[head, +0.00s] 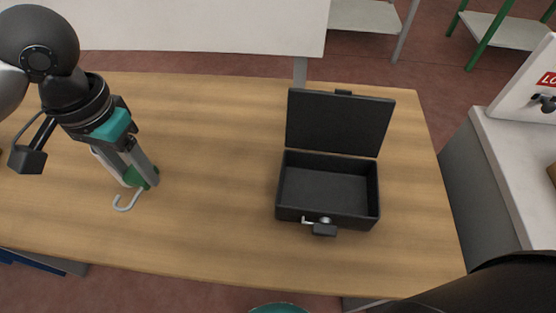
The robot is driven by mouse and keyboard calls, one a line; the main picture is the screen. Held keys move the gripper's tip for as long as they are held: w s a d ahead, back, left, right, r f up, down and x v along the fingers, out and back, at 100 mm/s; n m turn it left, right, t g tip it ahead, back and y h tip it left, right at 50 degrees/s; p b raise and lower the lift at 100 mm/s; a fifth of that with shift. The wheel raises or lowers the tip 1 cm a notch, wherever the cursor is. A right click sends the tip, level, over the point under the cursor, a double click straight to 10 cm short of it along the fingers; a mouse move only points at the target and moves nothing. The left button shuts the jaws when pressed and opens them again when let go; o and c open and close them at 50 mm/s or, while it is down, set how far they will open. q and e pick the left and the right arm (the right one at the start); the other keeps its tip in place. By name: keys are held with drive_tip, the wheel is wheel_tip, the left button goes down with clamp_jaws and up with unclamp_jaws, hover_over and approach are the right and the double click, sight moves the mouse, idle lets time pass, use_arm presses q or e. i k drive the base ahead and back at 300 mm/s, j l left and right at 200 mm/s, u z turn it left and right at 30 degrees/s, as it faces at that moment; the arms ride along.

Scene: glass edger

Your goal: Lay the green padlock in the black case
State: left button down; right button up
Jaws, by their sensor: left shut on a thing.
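The green padlock (134,177) is at the left of the wooden table in the head view, with its grey hooked shackle (125,203) swung out towards the front. My left gripper (143,180) is shut on the padlock's body and hides much of it. I cannot tell whether the padlock touches the table. The black case (328,217) stands right of the table's middle with its lid (338,123) raised. Its inside looks empty, and a latch (323,228) sits on its front.
The wooden table (220,210) is clear between the padlock and the case. The case's raised lid stands at its back. A white-topped bench (200,25) is behind the table, and a grey cabinet with a white top (510,165) stands to the right.

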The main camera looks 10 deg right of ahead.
sight(324, 196)
drive_tip(key=k, duration=0.5)
drive_tip(key=k+z, duration=0.3)
drive_tip(key=k+l+z, duration=0.2)
drive_tip(key=k+z, duration=0.25)
drive_tip(key=z, duration=1.3)
drive_tip(key=k+j+z, duration=0.1)
drive_tip(key=j, duration=0.3)
drive_tip(key=k+j, duration=0.1)
drive_tip(key=j, duration=0.25)
drive_tip(key=k+j+z, duration=0.15)
drive_tip(key=j, duration=0.25)
drive_tip(key=k+j+z, duration=0.1)
drive_tip(key=j, duration=0.25)
drive_tip(key=k+j, duration=0.1)
drive_tip(key=j, duration=0.25)
drive_tip(key=k+j, duration=0.15)
drive_tip(key=j, duration=0.2)
drive_tip(key=k+j, duration=0.1)
drive_tip(key=j, duration=0.25)
